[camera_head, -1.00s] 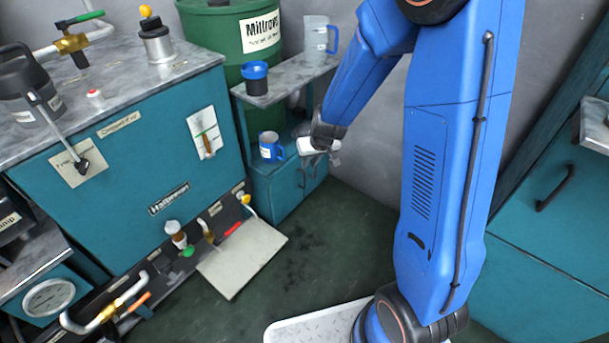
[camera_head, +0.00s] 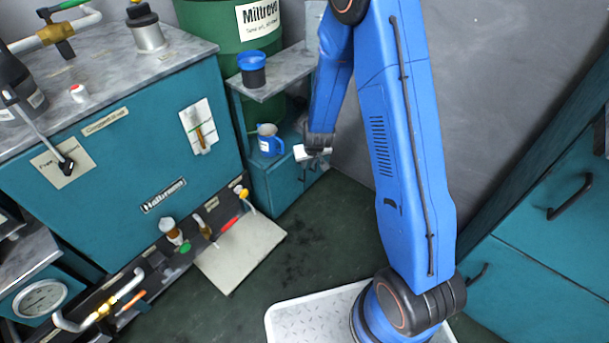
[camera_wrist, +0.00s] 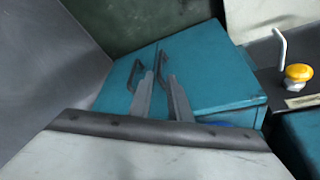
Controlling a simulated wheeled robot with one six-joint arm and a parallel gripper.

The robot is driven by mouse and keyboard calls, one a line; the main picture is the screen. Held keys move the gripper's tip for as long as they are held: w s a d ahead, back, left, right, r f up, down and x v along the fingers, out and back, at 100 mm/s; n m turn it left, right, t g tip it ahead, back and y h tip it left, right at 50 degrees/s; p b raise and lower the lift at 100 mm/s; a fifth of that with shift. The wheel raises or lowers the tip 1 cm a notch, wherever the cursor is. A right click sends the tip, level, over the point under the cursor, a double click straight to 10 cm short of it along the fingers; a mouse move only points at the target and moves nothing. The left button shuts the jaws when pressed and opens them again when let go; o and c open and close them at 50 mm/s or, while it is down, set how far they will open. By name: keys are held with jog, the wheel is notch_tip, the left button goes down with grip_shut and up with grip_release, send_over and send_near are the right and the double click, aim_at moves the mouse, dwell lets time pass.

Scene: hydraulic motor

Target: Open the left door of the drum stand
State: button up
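The drum stand (camera_head: 281,189) is a teal cabinet below a grey shelf, beside the green drum. In the wrist view, its two closed doors show with two dark handles side by side. The wrist picture is turned round, so the left door (camera_wrist: 206,66) is on the right there, with its handle (camera_wrist: 163,61) near the seam. My gripper (camera_wrist: 160,76) is open, with a gap between its two fingers. Its tips point at that handle; whether they touch it is unclear. In the head view, my gripper (camera_head: 318,158) is in front of the stand's right part, hiding some of it.
A blue mug (camera_head: 268,141) stands on the drum stand, and a blue-lidded cup (camera_head: 252,73) on the shelf above. To the left are a teal bench (camera_head: 110,165), a yellow knob (camera_wrist: 298,73) and a pale panel (camera_head: 240,255) near the floor. A teal cabinet (camera_head: 545,260) stands right.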

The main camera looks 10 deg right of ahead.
aim_at(304, 180)
jog(key=x, duration=1.4)
jog(key=shift+c, duration=0.7)
jog(key=shift+s, duration=0.1)
grip_shut()
